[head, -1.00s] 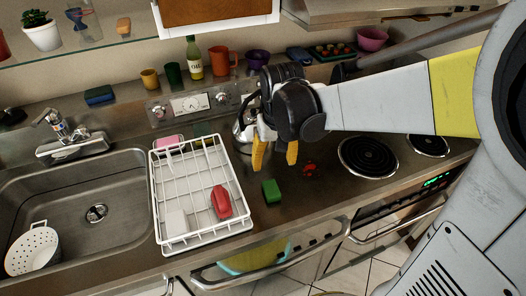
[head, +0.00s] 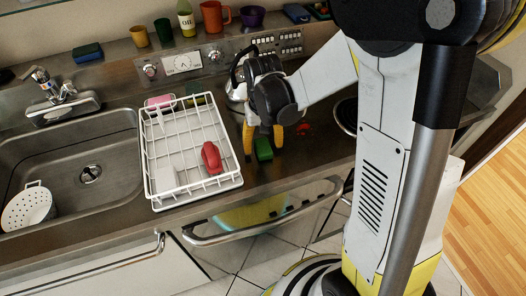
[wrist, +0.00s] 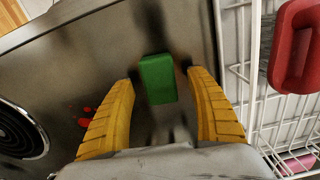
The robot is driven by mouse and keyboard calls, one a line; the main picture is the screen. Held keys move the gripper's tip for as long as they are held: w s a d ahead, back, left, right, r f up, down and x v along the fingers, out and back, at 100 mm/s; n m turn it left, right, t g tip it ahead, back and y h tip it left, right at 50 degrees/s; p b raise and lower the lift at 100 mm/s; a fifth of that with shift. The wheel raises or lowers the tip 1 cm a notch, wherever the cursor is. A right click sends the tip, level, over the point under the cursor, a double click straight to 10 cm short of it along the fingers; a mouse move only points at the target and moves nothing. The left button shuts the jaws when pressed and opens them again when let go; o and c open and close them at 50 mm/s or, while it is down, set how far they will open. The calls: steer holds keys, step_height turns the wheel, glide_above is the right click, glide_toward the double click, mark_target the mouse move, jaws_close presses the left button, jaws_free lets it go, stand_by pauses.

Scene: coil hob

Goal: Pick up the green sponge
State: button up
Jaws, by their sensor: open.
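The green sponge (head: 263,149) lies on the steel counter, just right of the white dish rack. In the wrist view the green sponge (wrist: 157,79) shows between and slightly beyond the tips of my gripper (wrist: 163,82). In the head view my gripper (head: 263,141) points down over the sponge, and its yellow fingers partly flank it. The fingers are apart and hold nothing. I cannot tell the exact height of the fingertips above the counter.
The white dish rack (head: 151,190) holds a red object (head: 211,157) close to my gripper. A kettle (head: 237,88) stands behind the gripper. A coil burner (wrist: 18,131) and a red mark (wrist: 86,117) are on the other side. The sink (head: 72,224) is at left.

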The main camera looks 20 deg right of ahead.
steer(key=shift+f, duration=0.7)
steer(key=shift+r, duration=0.1)
steer(key=c, duration=0.9)
steer(key=shift+c, duration=0.2)
step_height(320, 180, up, 4)
steer(key=shift+p, duration=0.95)
steer(key=s+d+r+p, duration=0.3)
steer(key=s+d+r, duration=0.3)
steer(key=s, duration=0.3)
steer(key=shift+s+d+r+p, duration=0.3)
steer(key=shift+d+r, duration=0.05)
steer(key=shift+r, duration=0.15)
